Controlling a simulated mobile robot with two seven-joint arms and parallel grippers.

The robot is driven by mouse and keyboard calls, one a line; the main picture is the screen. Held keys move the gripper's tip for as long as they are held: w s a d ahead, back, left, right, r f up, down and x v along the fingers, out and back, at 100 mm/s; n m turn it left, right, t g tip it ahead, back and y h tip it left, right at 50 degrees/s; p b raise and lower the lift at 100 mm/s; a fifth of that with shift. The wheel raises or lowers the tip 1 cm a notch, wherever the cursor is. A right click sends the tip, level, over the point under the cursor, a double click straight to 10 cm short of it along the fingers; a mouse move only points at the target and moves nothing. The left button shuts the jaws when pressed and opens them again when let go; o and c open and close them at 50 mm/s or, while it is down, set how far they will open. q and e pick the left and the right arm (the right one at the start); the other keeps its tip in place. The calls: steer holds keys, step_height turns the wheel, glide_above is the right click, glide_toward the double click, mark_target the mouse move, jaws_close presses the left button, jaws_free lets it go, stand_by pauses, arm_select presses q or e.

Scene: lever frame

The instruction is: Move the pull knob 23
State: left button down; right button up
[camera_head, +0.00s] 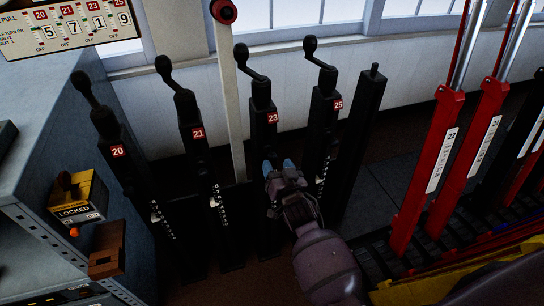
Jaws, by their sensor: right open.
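Post 23 (262,97) is a black upright with a red number plate, in the middle of the head view. Its pull knob (241,52) is a black ball on a slanted crank arm at the top, leaning to the left. My right gripper (278,166) has blue fingertips and is open. It is in front of the post, below the number plate and well below the knob, and hides part of the post's lower front. I cannot tell whether the fingertips touch the post. My left gripper is not in view.
Similar knobbed posts 20 (117,150), 21 (195,130) and 25 (325,105) stand on both sides. A pale pole with a red top (223,11) rises just left of post 23. Red levers (430,165) stand at right. A cabinet with a "LOCKED" box (75,205) is at left.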

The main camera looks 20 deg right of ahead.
mark_target(274, 159)
steer(key=shift+w+b, duration=0.35)
steer(key=shift+w, duration=1.95)
